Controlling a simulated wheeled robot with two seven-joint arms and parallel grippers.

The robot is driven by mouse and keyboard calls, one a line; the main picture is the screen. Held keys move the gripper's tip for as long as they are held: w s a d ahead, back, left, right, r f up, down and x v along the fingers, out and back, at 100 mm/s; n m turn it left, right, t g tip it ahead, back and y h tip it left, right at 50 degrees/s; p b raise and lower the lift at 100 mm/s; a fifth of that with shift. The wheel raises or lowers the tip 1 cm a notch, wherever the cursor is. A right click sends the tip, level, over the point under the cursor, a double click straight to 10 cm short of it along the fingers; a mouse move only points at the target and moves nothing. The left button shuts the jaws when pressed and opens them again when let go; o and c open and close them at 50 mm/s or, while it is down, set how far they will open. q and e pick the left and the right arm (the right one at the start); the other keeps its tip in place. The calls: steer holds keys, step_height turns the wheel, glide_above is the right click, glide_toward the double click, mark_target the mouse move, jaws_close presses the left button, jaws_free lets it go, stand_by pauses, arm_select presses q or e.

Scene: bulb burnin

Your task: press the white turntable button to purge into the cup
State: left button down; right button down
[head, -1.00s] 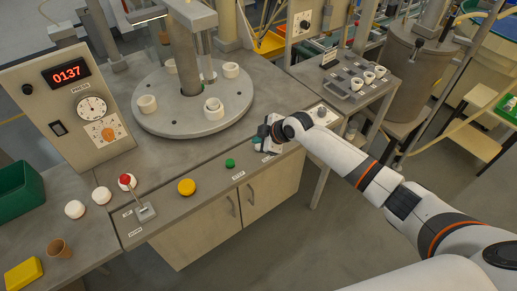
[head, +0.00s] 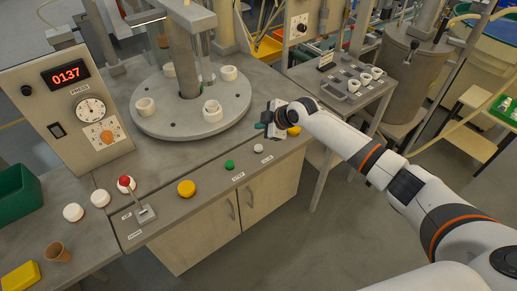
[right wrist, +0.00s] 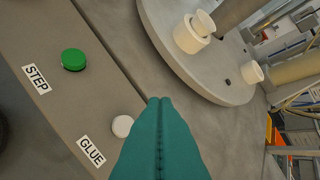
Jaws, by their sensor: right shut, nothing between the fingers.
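The white button (head: 258,148) is on the front panel of the bench, right of the green button. In the right wrist view the white button (right wrist: 122,126) sits by a GLUE label, partly beside my fingers. My right gripper (head: 262,126) is above and behind the white button in the head view, apart from it. Its teal fingers (right wrist: 160,100) are shut with nothing between them. The round grey turntable (head: 152,122) carries several white ring-shaped pieces. A small brown cup (head: 57,251) stands at the lower left. My left gripper is not in view.
A green button (head: 229,164), labelled STEP in the wrist view, and a yellow button (head: 186,188) share the panel. A red-knobbed lever (head: 125,182) stands left of them. A gauge box (head: 68,110) reads 0137. A rack table (head: 345,95) is at the right.

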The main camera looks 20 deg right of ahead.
mark_target(257, 146)
step_height(257, 146, down, 7)
steer(key=b, duration=0.5)
steer(key=shift+f, duration=0.15)
stand_by(1.6)
steer(key=shift+f+b, duration=0.35)
steer(key=shift+f, duration=0.05)
steer(key=shift+f+b, duration=0.45)
steer(key=shift+f, duration=0.1)
stand_by(0.6)
steer(key=shift+r, duration=0.1)
steer(key=shift+r+p, duration=0.7)
steer(key=shift+r, duration=0.2)
steer(key=shift+r, duration=0.1)
step_height(257, 146, up, 5)
steer(key=p, duration=0.4)
